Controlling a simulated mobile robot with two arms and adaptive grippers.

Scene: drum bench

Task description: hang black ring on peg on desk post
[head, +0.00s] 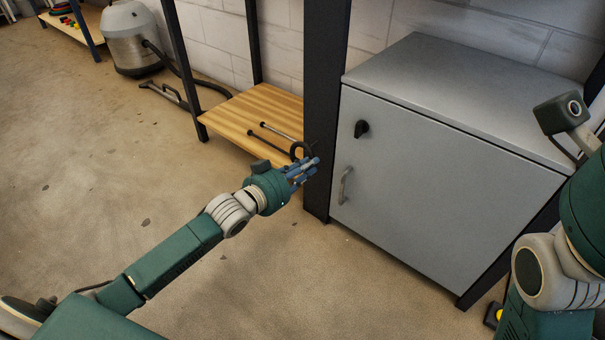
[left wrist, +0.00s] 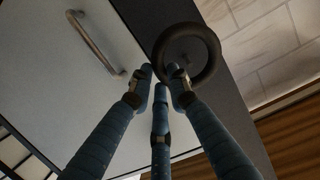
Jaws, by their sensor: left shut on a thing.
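The black ring (head: 293,151) is at the fingertips of my left gripper (head: 304,170), beside the black desk post (head: 325,90). In the left wrist view my blue fingers (left wrist: 160,76) are shut on the lower left rim of the ring (left wrist: 216,50), which stands in front of the dark post (left wrist: 232,110). Two thin dark rods with rounded ends (head: 268,145) show just left of the post, over the wooden shelf; whether one is the peg I cannot tell. The ring's contact with any peg is unclear. My right arm is at the right edge; its gripper is not visible.
A grey cabinet (head: 440,180) with a handle (head: 345,186) and a black knob (head: 361,129) stands right of the post. A low wooden shelf (head: 235,115) is left of it. A grey vacuum (head: 130,40) stands at the back left. The floor in front is clear.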

